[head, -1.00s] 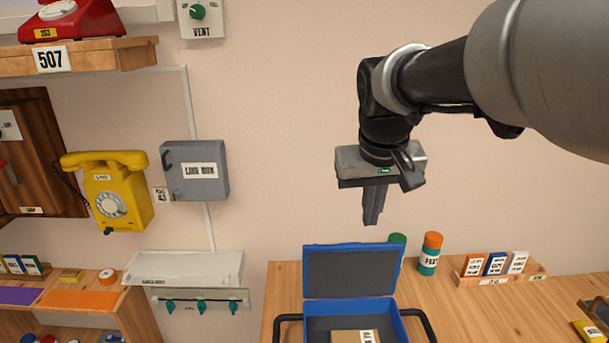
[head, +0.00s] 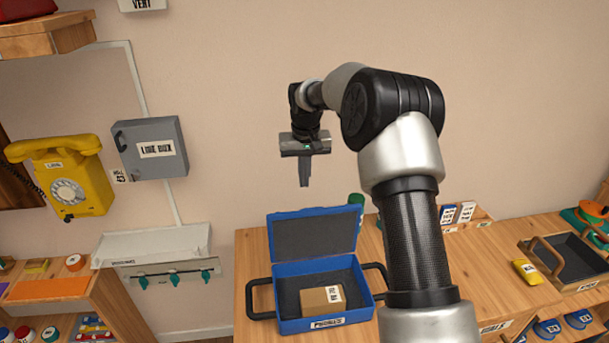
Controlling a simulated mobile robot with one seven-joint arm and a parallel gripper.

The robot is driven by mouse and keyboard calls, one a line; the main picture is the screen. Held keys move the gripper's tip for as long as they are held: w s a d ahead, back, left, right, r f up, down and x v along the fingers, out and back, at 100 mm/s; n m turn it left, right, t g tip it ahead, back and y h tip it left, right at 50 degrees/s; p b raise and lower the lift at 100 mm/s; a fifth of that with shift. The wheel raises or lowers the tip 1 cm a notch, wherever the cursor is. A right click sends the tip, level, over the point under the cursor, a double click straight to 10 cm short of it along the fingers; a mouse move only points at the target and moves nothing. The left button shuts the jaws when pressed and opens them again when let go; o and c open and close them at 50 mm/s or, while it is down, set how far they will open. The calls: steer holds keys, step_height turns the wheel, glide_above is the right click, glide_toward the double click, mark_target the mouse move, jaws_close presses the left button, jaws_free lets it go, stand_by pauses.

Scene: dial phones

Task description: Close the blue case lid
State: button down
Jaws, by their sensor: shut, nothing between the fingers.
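The blue case (head: 284,327) sits on the wooden table with its lid (head: 316,236) standing open at the back. The lid's dark inner face points toward me. A small brown box (head: 318,299) with a white label lies inside the case. Black handles stick out at the case's left and right sides. My gripper (head: 304,184) points down in the air above the top edge of the lid, apart from it. Its fingers are together and hold nothing. How far it is in front of or behind the lid is hard to tell.
A green-capped container (head: 356,199) stands behind the lid's right corner. A wooden tray (head: 560,265) and a yellow item (head: 525,271) lie to the right. A grey line box (head: 151,148) and a yellow phone (head: 62,176) hang on the wall at left.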

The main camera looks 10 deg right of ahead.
steer(key=s+f+p, duration=0.1)
steer(key=s+f, duration=0.2)
steer(key=f, duration=0.2)
steer(key=shift+f, duration=0.35)
steer(key=shift+f, duration=0.1)
